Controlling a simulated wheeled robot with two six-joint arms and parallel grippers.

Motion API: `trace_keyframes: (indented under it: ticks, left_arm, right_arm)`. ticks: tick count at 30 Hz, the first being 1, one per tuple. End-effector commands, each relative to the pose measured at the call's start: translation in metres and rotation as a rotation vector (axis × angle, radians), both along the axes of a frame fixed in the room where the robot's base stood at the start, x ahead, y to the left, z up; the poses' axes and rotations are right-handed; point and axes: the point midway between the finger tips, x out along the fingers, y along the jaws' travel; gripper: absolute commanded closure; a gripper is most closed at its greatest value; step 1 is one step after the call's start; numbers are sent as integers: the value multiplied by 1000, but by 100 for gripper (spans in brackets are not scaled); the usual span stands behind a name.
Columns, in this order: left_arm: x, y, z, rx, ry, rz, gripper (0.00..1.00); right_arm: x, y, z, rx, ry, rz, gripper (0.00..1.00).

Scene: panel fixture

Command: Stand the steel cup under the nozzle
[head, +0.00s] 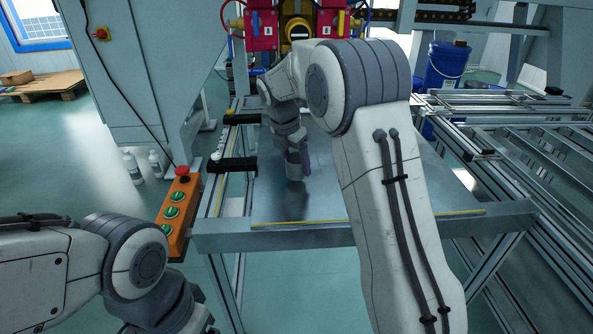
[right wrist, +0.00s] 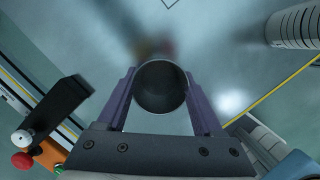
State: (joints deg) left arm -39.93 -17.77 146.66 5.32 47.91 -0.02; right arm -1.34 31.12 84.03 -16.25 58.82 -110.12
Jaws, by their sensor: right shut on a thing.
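The steel cup (right wrist: 161,88) is a dark grey cylinder, seen into its round open mouth in the right wrist view. My right gripper (right wrist: 161,100) has its purple fingers closed on both sides of the cup. In the head view the cup (head: 294,171) hangs below my right wrist over the metal table, and it looks upright. Whether its base touches the table I cannot tell. The nozzle cannot be made out clearly; my right arm covers part of the fixture at the back. My left arm is at the lower left, its gripper out of the picture.
The metal table (head: 400,211) has a yellow line near its front edge and is mostly clear. Red blocks (head: 262,30) stand at the back. An orange button box (head: 179,212) is at the left edge, with black bars (head: 238,165) near it. Metal rails fill the right.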

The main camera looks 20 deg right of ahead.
Motion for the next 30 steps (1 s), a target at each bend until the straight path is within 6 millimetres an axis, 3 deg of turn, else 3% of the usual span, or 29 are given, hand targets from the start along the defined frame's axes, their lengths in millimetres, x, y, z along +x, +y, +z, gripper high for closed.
trace_keyframes:
  ticks: [1, 3, 14, 15, 17, 26, 30]
  left_arm:
    - [0, 0, -10, 1, 1, 0, 18]
    - [0, 0, -11, 1, 1, 0, 18]
    - [0, 0, -8, 0, 0, 0, 18]
    - [0, 0, -8, 0, 0, 0, 18]
    - [0, 0, -8, 0, 0, 0, 18]
    - [0, 0, -8, 0, 0, 0, 18]
    - [0, 0, -5, 0, 0, 0, 18]
  right_arm:
    - [0, 0, -14, 0, 2, -1, 96]
    - [0, 0, -18, 0, 0, 0, 96]
    - [0, 0, -19, 0, 0, 0, 96]
    - [0, 0, -20, 0, 0, 0, 20]
    - [0, 0, -20, 0, 0, 0, 2]
    - [0, 0, -19, 0, -1, 0, 2]
    - [-1, 2, -8, 0, -2, 1, 2]
